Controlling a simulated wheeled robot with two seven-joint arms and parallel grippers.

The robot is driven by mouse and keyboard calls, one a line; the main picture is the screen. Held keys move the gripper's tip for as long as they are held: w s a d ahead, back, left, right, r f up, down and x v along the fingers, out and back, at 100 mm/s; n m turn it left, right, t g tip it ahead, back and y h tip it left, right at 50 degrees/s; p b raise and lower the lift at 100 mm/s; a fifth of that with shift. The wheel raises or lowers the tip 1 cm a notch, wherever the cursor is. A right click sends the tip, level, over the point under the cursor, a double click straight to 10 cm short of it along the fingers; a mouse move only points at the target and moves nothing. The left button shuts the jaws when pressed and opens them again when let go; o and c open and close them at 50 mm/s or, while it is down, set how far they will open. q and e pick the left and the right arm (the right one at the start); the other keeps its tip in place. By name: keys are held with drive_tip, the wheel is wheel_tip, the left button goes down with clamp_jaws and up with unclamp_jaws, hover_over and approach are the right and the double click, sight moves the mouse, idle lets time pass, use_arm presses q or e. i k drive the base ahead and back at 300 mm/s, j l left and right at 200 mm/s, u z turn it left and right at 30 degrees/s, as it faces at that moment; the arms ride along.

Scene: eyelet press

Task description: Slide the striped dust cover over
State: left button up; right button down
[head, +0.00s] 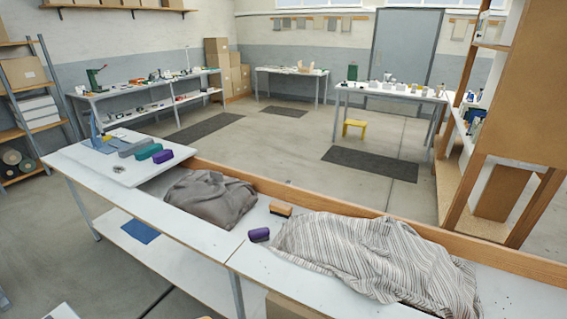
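The striped dust cover (378,258) is a grey-and-cream striped cloth. It lies in a rumpled heap on the right part of the near white bench (265,260), draped over something whose shape I cannot make out. Its right end hangs low near the bench's front edge. A plain grey-brown cloth (210,197) lies in a second heap to its left, with a gap of bare bench between them. Neither of my grippers shows in the head view.
A purple block (259,235) and an orange-brown brush-like block (281,209) sit between the cloths. Green, grey and purple blocks (149,151) stand at the bench's left end. A wooden ledge (260,187) runs along its back. Other benches stand farther off.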

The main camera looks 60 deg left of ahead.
sight(374, 252)
drive_tip(key=l+u, duration=0.1)
drive_tip(key=u, duration=0.4)
drive_tip(key=l+u, duration=0.1)
drive_tip(key=u, duration=0.35)
drive_tip(key=l+u, duration=0.1)
drive_tip(key=u, duration=0.4)
drive_tip(key=k+j, duration=0.05)
